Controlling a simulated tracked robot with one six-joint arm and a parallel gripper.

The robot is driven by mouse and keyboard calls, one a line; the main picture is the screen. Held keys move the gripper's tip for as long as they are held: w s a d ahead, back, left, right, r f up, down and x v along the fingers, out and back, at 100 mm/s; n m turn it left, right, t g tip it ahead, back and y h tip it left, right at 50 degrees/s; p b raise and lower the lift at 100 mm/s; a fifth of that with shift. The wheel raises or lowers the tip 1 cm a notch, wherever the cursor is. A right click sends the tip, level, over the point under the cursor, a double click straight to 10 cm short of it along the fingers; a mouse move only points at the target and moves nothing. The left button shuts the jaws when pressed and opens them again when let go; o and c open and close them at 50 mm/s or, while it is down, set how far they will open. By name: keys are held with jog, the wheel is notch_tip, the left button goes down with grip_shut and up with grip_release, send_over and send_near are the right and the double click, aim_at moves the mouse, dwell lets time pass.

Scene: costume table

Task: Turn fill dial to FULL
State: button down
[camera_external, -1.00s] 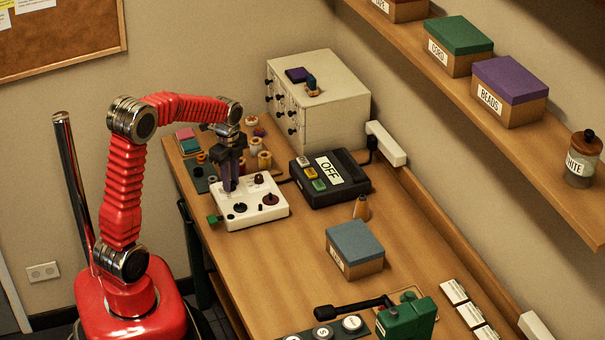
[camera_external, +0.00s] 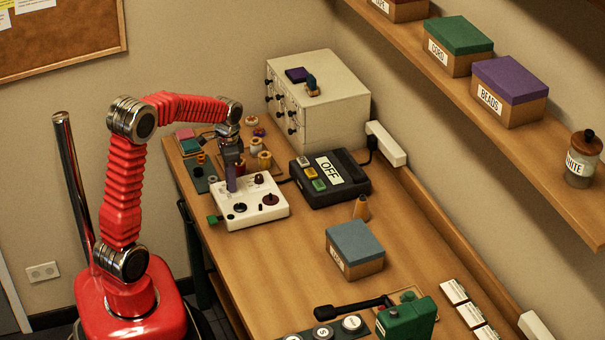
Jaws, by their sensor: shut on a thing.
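A white control box (camera_external: 265,217) sits on the table with several dials on its top. A black dial (camera_external: 240,208) is near its front left, a dark red dial (camera_external: 270,198) at its right and a small dark knob (camera_external: 259,179) at its back. My gripper (camera_external: 231,188) points straight down at the back left of the box top. It is shut on a dial there, which the fingers hide almost fully. The dial markings are too small to read, so I cannot tell where FULL lies.
A black unit (camera_external: 345,190) marked OFF stands right of the box. Spools (camera_external: 264,160) and a cream drawer cabinet (camera_external: 335,115) stand behind. A small green part (camera_external: 212,219) sticks out at the box's left.

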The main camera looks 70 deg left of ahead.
jog(key=n, duration=0.5)
jog(key=shift+n, duration=0.3)
jog(key=n, duration=0.4)
jog(key=shift+n, duration=0.4)
jog(key=c, duration=1.5)
grip_release()
notch_tip(320, 180, up, 14)
jog(key=shift+f, duration=0.1)
